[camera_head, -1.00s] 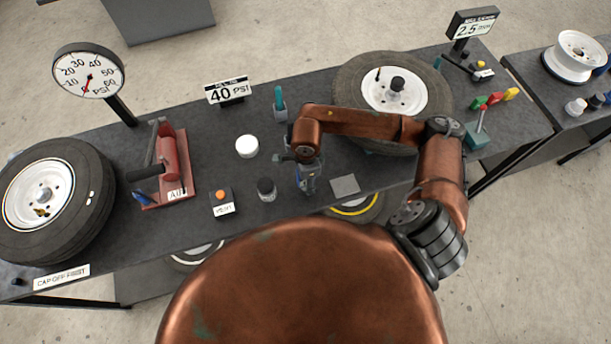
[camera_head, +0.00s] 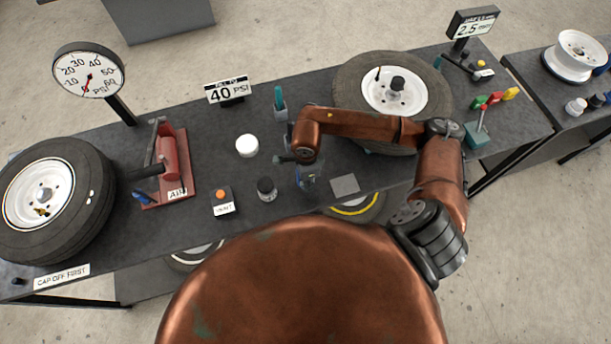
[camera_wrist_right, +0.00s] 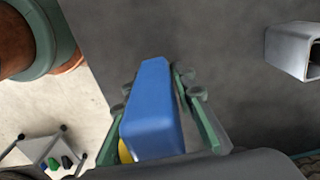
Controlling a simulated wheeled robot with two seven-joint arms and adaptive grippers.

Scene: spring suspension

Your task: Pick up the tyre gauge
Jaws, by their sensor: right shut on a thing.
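The tyre gauge looks to be the blue body (camera_wrist_right: 152,108) in the right wrist view, with a bit of yellow at its lower left. My right gripper (camera_wrist_right: 170,95) is shut on it, with a green-and-grey finger on either side. In the head view my right gripper (camera_head: 307,176) is above the dark bench between a dark-capped jar and a grey plate. It is small and partly hidden by my wrist there, so I cannot tell whether the gauge touches the bench. My left gripper is not in view.
A tyre (camera_head: 425,80) lies behind my right arm, and another tyre (camera_head: 82,195) lies at the left. The jar (camera_head: 266,188) and grey plate (camera_head: 345,184) flank my gripper. A red air pump (camera_head: 170,160) and a white round lid (camera_head: 247,146) stand further left.

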